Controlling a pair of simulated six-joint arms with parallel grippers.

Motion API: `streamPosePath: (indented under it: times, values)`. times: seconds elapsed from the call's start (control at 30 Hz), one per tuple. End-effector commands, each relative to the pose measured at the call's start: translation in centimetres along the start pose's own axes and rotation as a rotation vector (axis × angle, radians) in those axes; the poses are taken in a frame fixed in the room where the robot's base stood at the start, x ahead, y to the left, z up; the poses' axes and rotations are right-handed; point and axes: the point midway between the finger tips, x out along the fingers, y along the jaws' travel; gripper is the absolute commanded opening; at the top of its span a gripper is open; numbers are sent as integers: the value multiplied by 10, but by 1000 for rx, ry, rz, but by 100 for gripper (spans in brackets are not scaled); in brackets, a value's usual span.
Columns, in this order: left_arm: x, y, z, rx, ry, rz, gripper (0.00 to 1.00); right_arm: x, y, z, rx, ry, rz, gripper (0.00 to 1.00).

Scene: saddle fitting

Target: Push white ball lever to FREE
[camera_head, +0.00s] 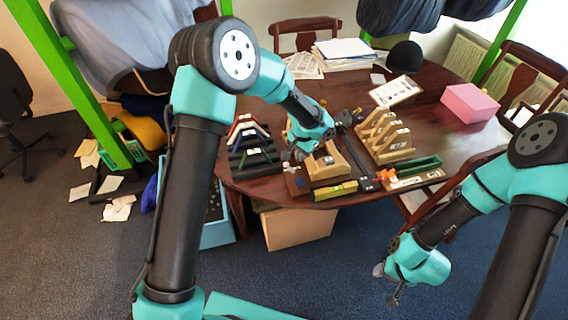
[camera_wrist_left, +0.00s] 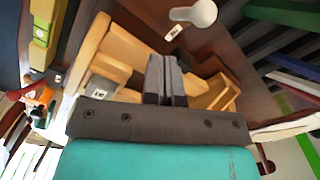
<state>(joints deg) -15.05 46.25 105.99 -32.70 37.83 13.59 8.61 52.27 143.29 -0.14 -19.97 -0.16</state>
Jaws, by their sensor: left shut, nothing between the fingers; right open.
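The white ball of the lever (camera_wrist_left: 197,13) shows at the top of the left wrist view, beside a small white label (camera_wrist_left: 173,32) on the dark board. In the head view the white ball (camera_head: 287,167) is small, at the left end of the board. My left gripper (camera_head: 299,154) is shut and empty over the wooden fixture (camera_head: 328,166). In the left wrist view its closed fingers (camera_wrist_left: 165,76) are over the wooden fixture (camera_wrist_left: 108,48), apart from the ball in the picture. My right gripper (camera_head: 387,284) is open and empty, low at the right, away from the table.
A rack with coloured saddle-shaped pieces (camera_head: 250,143) stands left of the fixture. A slotted wooden rack (camera_head: 386,136) and a green tray (camera_head: 418,168) stand to its right. A yellow level (camera_head: 336,190) lies at the front edge. A pink box (camera_head: 469,103) is farther right.

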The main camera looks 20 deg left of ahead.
Motion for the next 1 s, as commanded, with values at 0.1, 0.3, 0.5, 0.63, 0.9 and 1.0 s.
streamPosePath:
  times: [0.1, 0.3, 0.5, 0.63, 0.9, 1.0]
  values:
    - [0, 2, -2, 0, 0, 0, 0, 0, 0, 0, 0, 0, 0, 43]
    - [0, 2, -3, 0, -1, 0, 0, 0, 0, 0, 0, 0, 0, 43]
    - [0, 2, -3, 0, 0, 0, 0, 0, 0, 0, 0, 0, 0, 43]
    - [0, 1, -1, 0, 0, 0, 0, 0, 0, 0, 0, 0, 0, 43]
    - [0, -3, 6, -1, 0, 0, 0, 0, 0, 0, 0, 0, 0, 43]
    - [0, -4, 7, -1, 0, 0, 0, 0, 0, 0, 0, 0, 0, 43]
